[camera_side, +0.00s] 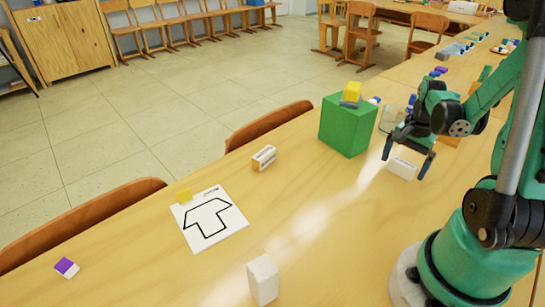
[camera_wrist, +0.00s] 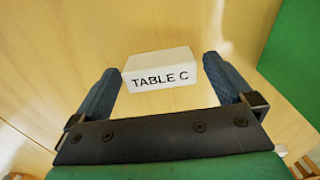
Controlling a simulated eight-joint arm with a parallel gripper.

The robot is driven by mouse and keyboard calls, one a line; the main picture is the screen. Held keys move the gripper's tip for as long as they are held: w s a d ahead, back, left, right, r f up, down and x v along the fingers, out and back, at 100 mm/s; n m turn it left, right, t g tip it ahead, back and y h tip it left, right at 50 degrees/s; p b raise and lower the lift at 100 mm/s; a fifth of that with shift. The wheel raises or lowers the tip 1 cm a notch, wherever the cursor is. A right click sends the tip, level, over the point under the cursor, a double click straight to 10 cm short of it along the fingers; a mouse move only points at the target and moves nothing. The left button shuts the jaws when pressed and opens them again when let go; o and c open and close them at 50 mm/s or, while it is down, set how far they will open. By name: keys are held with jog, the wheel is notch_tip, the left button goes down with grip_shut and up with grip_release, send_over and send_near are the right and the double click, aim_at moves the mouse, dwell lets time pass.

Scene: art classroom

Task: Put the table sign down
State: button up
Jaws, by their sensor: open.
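The table sign (camera_side: 402,168) is a small white block on the wooden table, to the right of the green box. In the wrist view its face reads "TABLE C" and the sign (camera_wrist: 159,68) lies between my two fingers, with a gap on each side. My gripper (camera_side: 404,166) is open, its fingers pointing down around the sign without visibly closing on it. In the wrist view my gripper (camera_wrist: 163,85) shows both dark blue fingers spread apart. The sign appears to rest on the table.
A green box (camera_side: 348,126) with yellow and grey blocks on top stands left of my gripper. A white card with a black outline (camera_side: 210,219), an eraser-like block (camera_side: 264,158), a white block (camera_side: 263,279) and a purple-and-white block (camera_side: 66,267) lie further left.

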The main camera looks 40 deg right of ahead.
aim_at(403, 162)
notch_tip(403, 162, up, 11)
jog(key=w+a+n+t, duration=0.3)
jog(key=w+a+n, duration=0.1)
jog(key=a+n, duration=0.5)
jog(key=w+a+r+n+t, duration=0.1)
jog(key=w+a+n+t, duration=0.3)
jog(key=a+n, duration=0.5)
jog(key=w+a, duration=0.1)
jog(key=a, duration=0.3)
jog(key=shift+r, duration=0.25)
